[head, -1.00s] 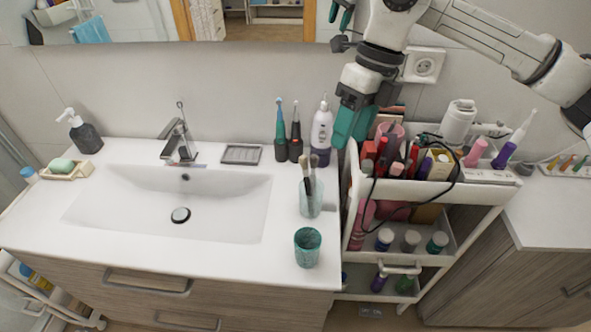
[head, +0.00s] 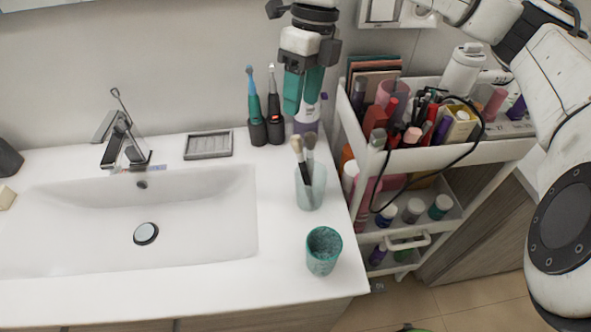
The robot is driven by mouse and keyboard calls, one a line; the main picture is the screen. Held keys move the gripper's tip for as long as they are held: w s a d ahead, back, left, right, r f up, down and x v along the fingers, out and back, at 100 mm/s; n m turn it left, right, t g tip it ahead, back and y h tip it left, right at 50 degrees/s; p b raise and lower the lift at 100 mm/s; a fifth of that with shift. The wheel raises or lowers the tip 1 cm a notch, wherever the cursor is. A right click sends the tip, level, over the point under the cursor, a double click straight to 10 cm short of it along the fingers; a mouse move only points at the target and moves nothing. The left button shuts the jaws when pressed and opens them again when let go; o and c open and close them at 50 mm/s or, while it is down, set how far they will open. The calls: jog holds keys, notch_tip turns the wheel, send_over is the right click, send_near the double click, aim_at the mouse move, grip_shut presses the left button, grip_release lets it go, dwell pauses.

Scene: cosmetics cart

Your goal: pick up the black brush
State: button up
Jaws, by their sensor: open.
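A clear glass cup (head: 310,190) stands on the white counter right of the sink. Two brushes stand in it, a dark-bristled brush (head: 310,143) and a pale-bristled brush (head: 298,148). The dark one looks like the black brush; its lower part is blurred behind the glass. My gripper (head: 302,106) has teal fingers pointing down, seen above the cup in the picture. It is open, with a narrow gap, and holds nothing. It partly covers a white and purple bottle (head: 306,122).
Two electric toothbrushes (head: 265,118) stand left of my gripper, near a grey soap dish (head: 208,145). A teal cup (head: 323,250) stands in front of the glass. A white cart (head: 465,152) crowded with cosmetics is at the right. The sink (head: 200,215) is empty.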

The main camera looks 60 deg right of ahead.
aim_at(295, 136)
jog(key=shift+w+p+x, duration=0.2)
jog(key=shift+p+x, duration=1.15)
jog(key=shift+x, duration=4.35)
jog(key=shift+d, duration=0.2)
grip_shut()
